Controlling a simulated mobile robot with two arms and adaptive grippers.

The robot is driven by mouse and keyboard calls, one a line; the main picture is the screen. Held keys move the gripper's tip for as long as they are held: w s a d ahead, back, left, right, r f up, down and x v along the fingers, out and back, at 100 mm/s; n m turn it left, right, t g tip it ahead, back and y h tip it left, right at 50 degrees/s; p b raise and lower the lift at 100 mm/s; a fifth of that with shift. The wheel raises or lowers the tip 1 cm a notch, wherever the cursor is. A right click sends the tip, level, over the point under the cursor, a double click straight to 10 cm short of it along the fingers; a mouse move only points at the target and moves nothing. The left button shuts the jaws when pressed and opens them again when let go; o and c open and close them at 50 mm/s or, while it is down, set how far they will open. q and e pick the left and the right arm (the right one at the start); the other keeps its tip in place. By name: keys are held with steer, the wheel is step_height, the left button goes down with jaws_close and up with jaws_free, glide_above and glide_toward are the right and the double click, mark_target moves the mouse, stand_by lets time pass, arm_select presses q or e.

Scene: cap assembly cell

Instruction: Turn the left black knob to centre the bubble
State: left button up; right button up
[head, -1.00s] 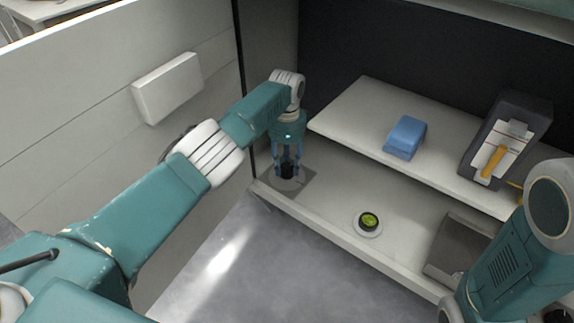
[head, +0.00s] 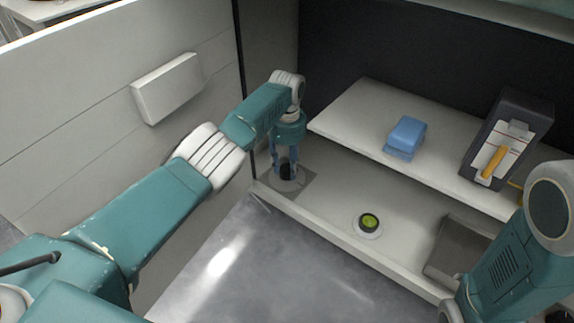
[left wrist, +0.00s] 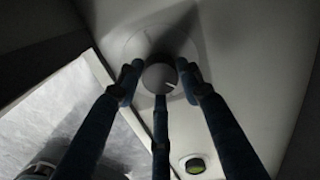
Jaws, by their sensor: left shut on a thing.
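The left black knob (head: 286,172) stands on a pale round base at the left end of the low shelf. It also shows in the left wrist view (left wrist: 159,78), with a light mark on its top. My left gripper (head: 286,163) points down and is shut on this knob, its blue fingers around it. The round bubble level (head: 369,222), green in a dark ring on a pale disc, sits on the shelf to the right. It shows in the left wrist view too (left wrist: 195,166). I cannot make out where its bubble is. My right gripper is not in view.
A raised white shelf (head: 350,105) holds a blue block (head: 406,136) and a dark upright device (head: 508,140) with a yellow handle. A grey plate (head: 455,247) lies right of the level. A wall with a white box (head: 167,88) stands at left.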

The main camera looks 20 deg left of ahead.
mark_target(286, 168)
arm_select(q)
steer(key=shift+a, duration=0.15)
steer(key=o, duration=1.1)
steer(key=shift+o, duration=0.2)
steer(key=shift+r, duration=0.15)
step_height(286, 168, up, 12)
steer(key=shift+f, duration=0.2)
